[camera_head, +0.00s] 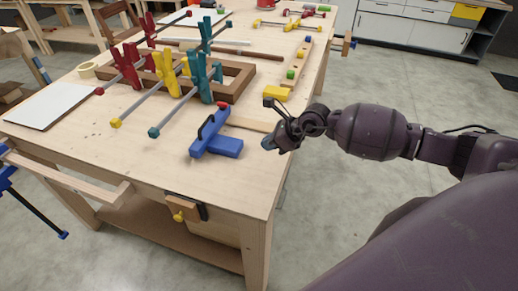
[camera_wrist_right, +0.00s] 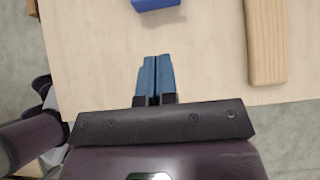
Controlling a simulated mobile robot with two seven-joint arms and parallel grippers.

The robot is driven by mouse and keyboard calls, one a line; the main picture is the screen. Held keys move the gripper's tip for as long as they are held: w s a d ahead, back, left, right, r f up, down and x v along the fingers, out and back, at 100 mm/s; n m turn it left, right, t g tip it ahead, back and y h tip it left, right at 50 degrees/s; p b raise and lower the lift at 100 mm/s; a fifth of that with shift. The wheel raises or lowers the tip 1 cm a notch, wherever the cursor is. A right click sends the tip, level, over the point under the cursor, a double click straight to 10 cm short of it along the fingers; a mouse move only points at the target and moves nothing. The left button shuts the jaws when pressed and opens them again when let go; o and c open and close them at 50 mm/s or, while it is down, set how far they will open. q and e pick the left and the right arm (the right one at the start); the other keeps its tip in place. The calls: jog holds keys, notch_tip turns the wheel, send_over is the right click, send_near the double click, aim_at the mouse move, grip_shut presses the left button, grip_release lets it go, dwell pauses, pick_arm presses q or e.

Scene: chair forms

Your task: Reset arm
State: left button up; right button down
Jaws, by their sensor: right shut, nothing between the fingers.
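My right arm comes in from the right in the head view. My right gripper (camera_head: 270,142) is over the right edge of the wooden workbench (camera_head: 255,180), a little right of a blue tool (camera_head: 215,143). In the right wrist view the blue fingers of my right gripper (camera_wrist_right: 153,80) are together with nothing between them. A corner of a blue object (camera_wrist_right: 155,4) shows at the top of that view, ahead of the fingers and apart from them. My left gripper does not show in either view.
Red, yellow and teal clamps (camera_head: 165,72) stand around a brown wooden frame (camera_head: 238,78) on the bench. A light wooden strip (camera_wrist_right: 265,40) lies right of the fingers in the wrist view. A white board (camera_head: 50,105) lies at the left. Bare floor (camera_head: 400,85) lies right of the bench.

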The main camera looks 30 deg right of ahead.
jog(key=shift+v, duration=2.75)
jog(key=shift+a, duration=0.1)
